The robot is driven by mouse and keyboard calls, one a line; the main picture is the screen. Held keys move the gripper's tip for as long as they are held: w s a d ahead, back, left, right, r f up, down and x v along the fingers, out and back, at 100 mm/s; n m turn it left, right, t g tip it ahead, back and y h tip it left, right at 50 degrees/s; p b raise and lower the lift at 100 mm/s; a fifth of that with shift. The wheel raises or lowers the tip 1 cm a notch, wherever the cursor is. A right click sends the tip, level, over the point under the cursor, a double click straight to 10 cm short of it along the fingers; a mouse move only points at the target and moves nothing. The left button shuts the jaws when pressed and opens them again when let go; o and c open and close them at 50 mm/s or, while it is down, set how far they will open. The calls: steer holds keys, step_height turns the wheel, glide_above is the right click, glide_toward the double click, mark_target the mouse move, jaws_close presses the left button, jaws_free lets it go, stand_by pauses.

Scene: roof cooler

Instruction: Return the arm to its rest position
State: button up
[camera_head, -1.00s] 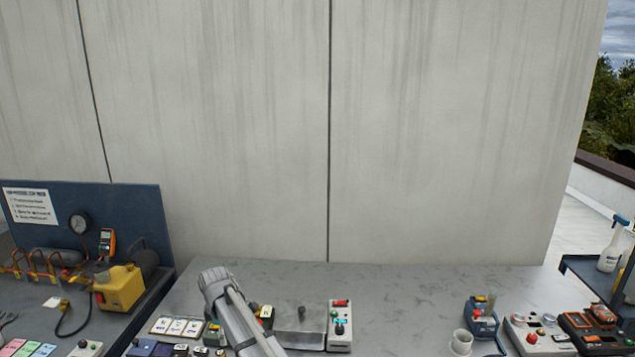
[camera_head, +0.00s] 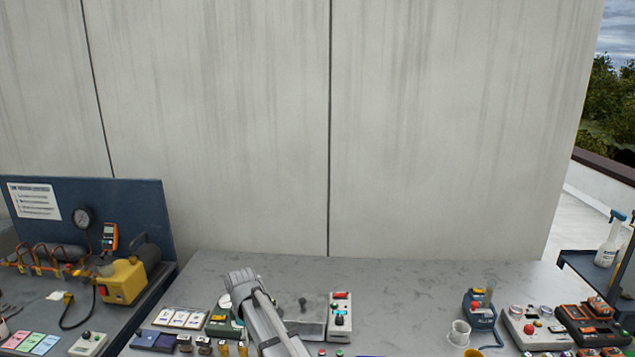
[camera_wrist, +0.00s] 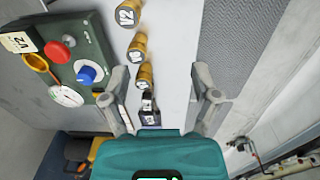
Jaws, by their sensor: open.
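My arm (camera_head: 268,318) rises from the bottom edge in the head view, over the middle of the grey bench (camera_head: 400,300). My gripper (camera_wrist: 160,82) shows in the wrist view with its two grey fingers spread apart. A green control box (camera_wrist: 80,62) with a red button and a blue knob is left of the gripper. The gripper itself cannot be made out in the head view.
A switch box (camera_head: 340,318) and a flat metal plate (camera_head: 306,315) lie right of the arm. A yellow pump (camera_head: 122,281) stands at the left. A white cup (camera_head: 459,333) and button boxes are at the right. Bench is clear between switch box and cup.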

steer(key=s+d+f+m+b, duration=0.2)
steer(key=s+d+m, duration=0.3)
steer(key=d, duration=0.7)
steer(key=s+d+f+m+b, duration=0.3)
steer(key=s+d+m, duration=0.3)
steer(key=d, duration=0.6)
steer(key=s+d+f+m+b, duration=0.3)
steer(key=s+d+m, duration=0.2)
steer(key=d, duration=0.7)
steer(key=shift+s+d+f+m, duration=0.25)
steer(key=shift+s+f+m, duration=0.1)
steer(key=shift+m, duration=0.15)
steer(key=shift+a, duration=0.1)
